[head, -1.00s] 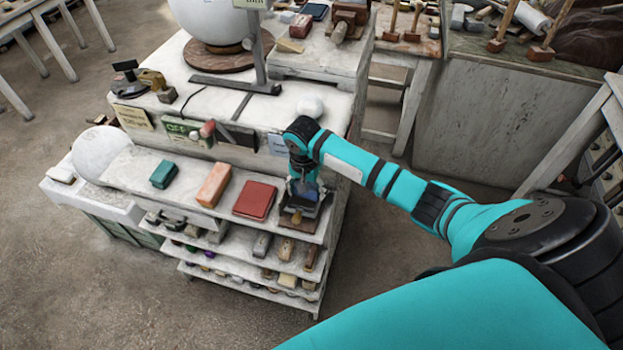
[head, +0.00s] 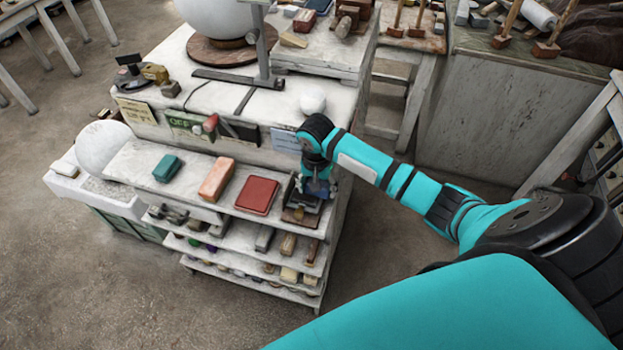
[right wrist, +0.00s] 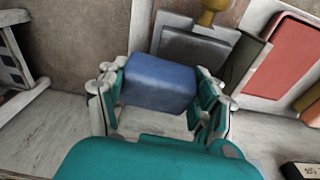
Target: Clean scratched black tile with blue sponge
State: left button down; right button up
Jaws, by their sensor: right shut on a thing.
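The blue sponge (right wrist: 160,82) is a soft-edged block between the fingers of my right gripper (right wrist: 160,95); the gripper is shut on it. In the head view my right gripper (head: 318,188) is over the right end of the upper shelf, with the sponge only a small blue patch. A dark grey tile (right wrist: 196,50) lies just beyond the sponge in the right wrist view, partly covered by it; I cannot tell whether they touch. In the head view the tile is mostly hidden under the gripper. Scratches are too small to make out. My left gripper is not in view.
A red block (head: 257,195), an orange block (head: 216,180) and a teal block (head: 167,168) lie left of the gripper on the shelf (head: 190,192). A small white sphere (head: 312,102) sits on the worktop above. Lower shelves hold several small items.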

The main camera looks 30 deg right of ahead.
jog(key=shift+s+d, duration=0.2)
jog(key=shift+s, duration=0.05)
jog(key=shift+w+a, duration=0.1)
jog(key=shift+w+a+r, duration=0.25)
jog(key=shift+w+r, duration=0.1)
jog(key=shift+w, duration=0.1)
jog(key=shift+w+a+r, duration=0.25)
jog(key=shift+w+r, duration=0.05)
jog(key=shift+w, duration=0.15)
jog(key=shift+w+a, duration=0.6)
jog(key=shift+w, duration=0.05)
jog(key=shift+a, duration=0.1)
